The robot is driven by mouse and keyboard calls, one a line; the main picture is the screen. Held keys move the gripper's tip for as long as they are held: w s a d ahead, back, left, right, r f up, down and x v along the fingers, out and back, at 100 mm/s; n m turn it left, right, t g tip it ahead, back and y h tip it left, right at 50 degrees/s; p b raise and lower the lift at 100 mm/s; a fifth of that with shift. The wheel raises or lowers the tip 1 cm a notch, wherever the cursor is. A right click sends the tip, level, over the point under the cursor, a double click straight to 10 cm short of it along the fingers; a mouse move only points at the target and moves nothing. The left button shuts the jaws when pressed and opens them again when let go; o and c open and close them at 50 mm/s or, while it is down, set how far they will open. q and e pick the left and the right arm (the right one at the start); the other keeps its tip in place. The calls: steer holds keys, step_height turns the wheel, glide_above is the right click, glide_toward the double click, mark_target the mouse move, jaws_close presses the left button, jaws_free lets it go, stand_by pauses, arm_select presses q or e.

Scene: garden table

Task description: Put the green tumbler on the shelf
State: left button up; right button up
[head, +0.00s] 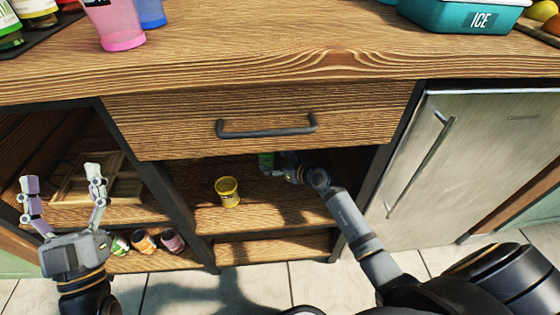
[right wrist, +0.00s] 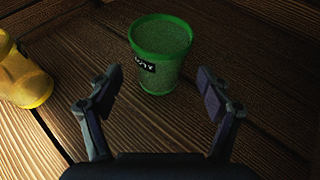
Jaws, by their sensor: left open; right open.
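The green tumbler (right wrist: 160,50) stands upright on the wooden shelf (right wrist: 255,95) in the right wrist view, with a small dark label on its side. In the head view only a bit of the green tumbler (head: 265,160) shows under the drawer. My right gripper (right wrist: 158,92) is open, its fingers apart on the near side of the tumbler, with nothing between them. In the head view my right gripper (head: 283,168) reaches into the shelf opening. My left gripper (head: 64,185) is open and empty in front of the left shelf compartment.
A yellow tumbler (head: 228,192) stands on the same shelf, left of the green one. A drawer with a dark handle (head: 267,126) hangs above. Several cans (head: 145,242) lie low at left. A metal fridge (head: 470,150) stands at right. A pink tumbler (head: 115,25) and a teal ice box (head: 450,15) are on the tabletop.

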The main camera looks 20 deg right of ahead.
steer(key=p+v, duration=0.1)
steer(key=v, duration=0.1)
steer(key=shift+s+d+r, duration=0.1)
steer(key=shift+s+r, duration=0.05)
steer(key=shift+s, duration=0.15)
steer(key=s+a+r+m+t+y, duration=0.2)
steer(key=s+a+r+m+t, duration=0.1)
steer(key=r+m, duration=0.4)
steer(key=s+a+r+m+t+y, duration=0.1)
steer(key=s+a+r+m+t, duration=0.15)
steer(key=r+m, duration=0.4)
arm_select(q)
steer(key=w+f+n+g+y, duration=0.1)
steer(key=w+f+g, duration=0.2)
steer(key=f, duration=0.7)
steer(key=shift+f+g, duration=0.4)
steer(key=shift+g, duration=0.8)
arm_select(e)
steer(key=s+d+r+m+t+h, duration=0.1)
steer(key=s+d+r+m+h, duration=0.1)
steer(key=m, duration=1.1)
steer(key=s+d+r+m+t+h, duration=0.1)
steer(key=s+m+h, duration=0.4)
steer(key=m, duration=0.8)
step_height(320, 180, up, 3)
steer(key=shift+s+d+f+m, duration=0.15)
steer(key=shift+s+d+m, duration=0.25)
steer(key=shift+d, duration=0.4)
